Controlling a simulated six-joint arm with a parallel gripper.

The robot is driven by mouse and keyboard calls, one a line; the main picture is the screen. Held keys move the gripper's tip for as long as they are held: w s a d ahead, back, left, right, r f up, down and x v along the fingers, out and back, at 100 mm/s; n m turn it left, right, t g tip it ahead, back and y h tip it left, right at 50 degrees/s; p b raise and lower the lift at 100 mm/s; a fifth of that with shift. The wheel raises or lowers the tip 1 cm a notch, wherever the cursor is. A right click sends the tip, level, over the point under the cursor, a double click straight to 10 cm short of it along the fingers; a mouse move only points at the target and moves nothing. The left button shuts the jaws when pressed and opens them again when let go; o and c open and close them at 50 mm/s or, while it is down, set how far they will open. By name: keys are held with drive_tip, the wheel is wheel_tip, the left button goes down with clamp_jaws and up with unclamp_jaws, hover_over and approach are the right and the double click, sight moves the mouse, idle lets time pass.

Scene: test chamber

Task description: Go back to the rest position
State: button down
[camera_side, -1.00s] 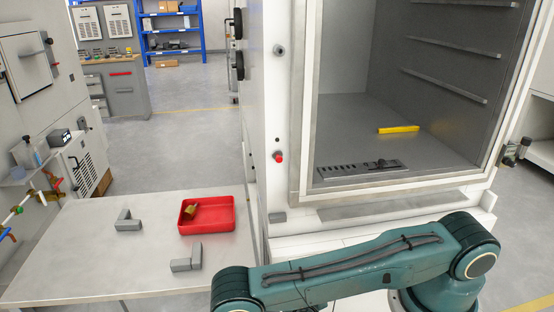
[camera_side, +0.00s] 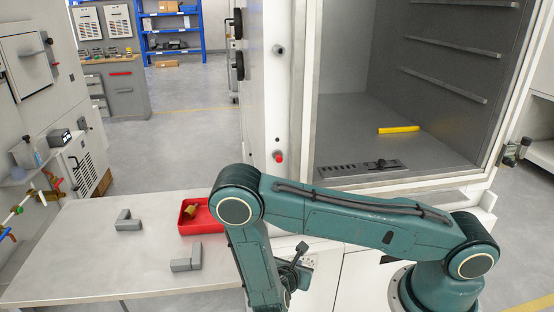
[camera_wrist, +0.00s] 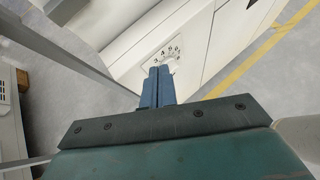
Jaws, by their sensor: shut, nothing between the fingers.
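My gripper (camera_wrist: 158,80) shows in the wrist view with its two blue fingers together and nothing between them. It points down toward the floor and a white cabinet front with a dial (camera_wrist: 166,55). In the side view my teal arm is bent at the elbow above the table's right edge, with its forearm hanging down. The gripper's fingers are out of sight there, below the bottom edge of the picture.
A white table (camera_side: 75,250) holds two grey angled blocks (camera_side: 128,221) (camera_side: 187,260) and a red tray (camera_side: 204,228) with a brass-coloured piece (camera_side: 190,211). The open chamber (camera_side: 350,125) holds a yellow bar (camera_side: 398,129) and a dark slotted strip (camera_side: 360,169).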

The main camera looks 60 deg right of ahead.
wheel_tip(320, 180, up, 22)
drive_tip(key=a+r+m+g+y, duration=0.15)
drive_tip(key=m+y, duration=0.45)
drive_tip(key=m, duration=0.8)
drive_tip(key=s+a+r+m+t+y, duration=0.3)
drive_tip(key=s+r+m+y, duration=0.2)
drive_tip(key=s+r, duration=1)
drive_tip(key=shift+s+r+m+t, duration=0.2)
drive_tip(key=shift+s+m+t, duration=0.15)
drive_tip(key=shift+m, duration=0.35)
